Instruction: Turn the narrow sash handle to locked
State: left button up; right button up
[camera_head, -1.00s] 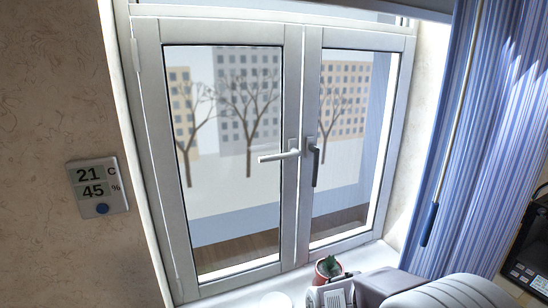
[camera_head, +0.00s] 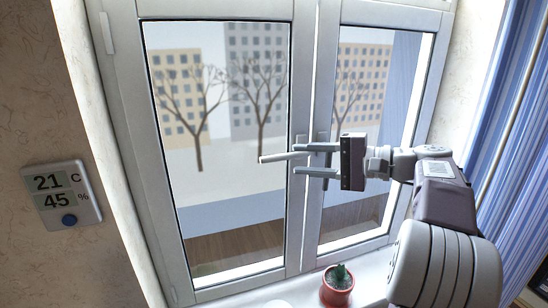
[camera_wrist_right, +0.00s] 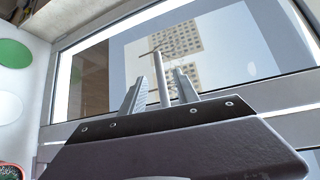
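The narrow sash handle (camera_head: 325,184) is dark grey, on the right sash's inner edge. Its lower end points down below my right gripper's lower finger; most of it is hidden behind the gripper. My right gripper (camera_head: 306,159) is open in front of it, fingers pointing left, one above the other. I cannot tell whether they touch the handle. In the right wrist view the gripper (camera_wrist_right: 158,88) is open with a pale bar between its fingers, which looks like the other sash's handle (camera_wrist_right: 161,75). That white handle (camera_head: 280,157) points left in the head view. My left gripper is not in view.
A potted cactus (camera_head: 338,286) stands on the window sill (camera_head: 372,270) below the gripper. A thermometer display (camera_head: 62,195) hangs on the left wall. A blue striped curtain (camera_head: 520,130) hangs at the right. The space before the left sash is free.

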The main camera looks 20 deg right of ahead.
aim_at(282, 157)
jog(key=p+x, duration=0.1)
jog(key=x, duration=0.5)
jog(key=shift+w+p, duration=0.35)
jog(key=shift+w, duration=0.1)
jog(key=shift+w+a, duration=0.2)
jog(key=shift+a, duration=0.2)
jog(key=shift+w+d+f, duration=0.1)
jog(key=shift+w+f, duration=0.05)
grip_shut()
dwell(0.3)
